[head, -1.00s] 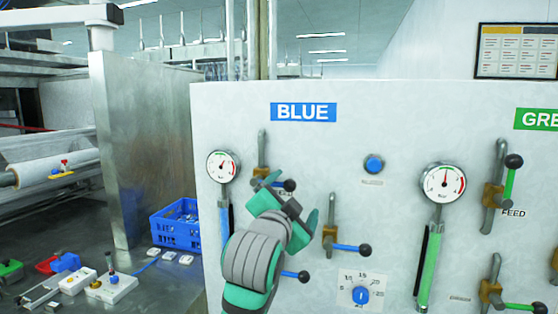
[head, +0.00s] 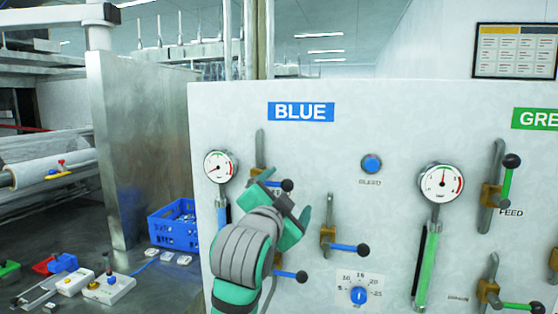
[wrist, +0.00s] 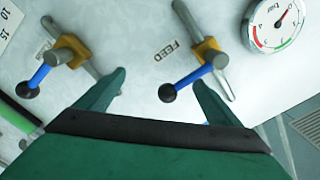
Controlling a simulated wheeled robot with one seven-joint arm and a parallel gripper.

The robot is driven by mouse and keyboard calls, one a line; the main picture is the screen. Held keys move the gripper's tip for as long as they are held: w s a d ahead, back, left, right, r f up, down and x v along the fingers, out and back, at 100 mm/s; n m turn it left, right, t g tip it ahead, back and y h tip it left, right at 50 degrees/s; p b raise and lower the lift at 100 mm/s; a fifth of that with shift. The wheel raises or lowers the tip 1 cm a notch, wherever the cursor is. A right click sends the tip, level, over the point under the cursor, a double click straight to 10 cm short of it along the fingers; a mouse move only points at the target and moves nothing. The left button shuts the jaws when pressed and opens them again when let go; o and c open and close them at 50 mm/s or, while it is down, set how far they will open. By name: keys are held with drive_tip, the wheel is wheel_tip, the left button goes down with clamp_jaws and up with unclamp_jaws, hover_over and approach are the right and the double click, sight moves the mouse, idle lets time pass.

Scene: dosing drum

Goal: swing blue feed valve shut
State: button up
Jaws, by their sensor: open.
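The blue feed valve shows in the head view as a brass body (head: 257,178) on a vertical grey pipe, under the BLUE sign. Its short blue lever ends in a black ball (head: 287,185) and points right, across the pipe. The wrist view shows its blue lever (wrist: 191,79) crosswise to the pipe, beside the FEED label. My gripper (head: 287,196) is open and empty in front of the panel, just below the ball. In the wrist view the ball lies between the fingertips (wrist: 160,80), nearer the right one. I cannot tell whether a finger touches it.
A second blue-levered valve (head: 328,236) stands to the right. Another lever with a black ball (head: 301,277) sits below my gripper. A gauge (head: 220,166) is left of the feed valve. A blue button (head: 372,164) and a dial (head: 359,295) are on the panel (head: 400,110).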

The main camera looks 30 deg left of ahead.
drive_tip(key=v, duration=0.8)
drive_tip(key=shift+s, duration=0.3)
drive_tip(key=shift+w, duration=0.15)
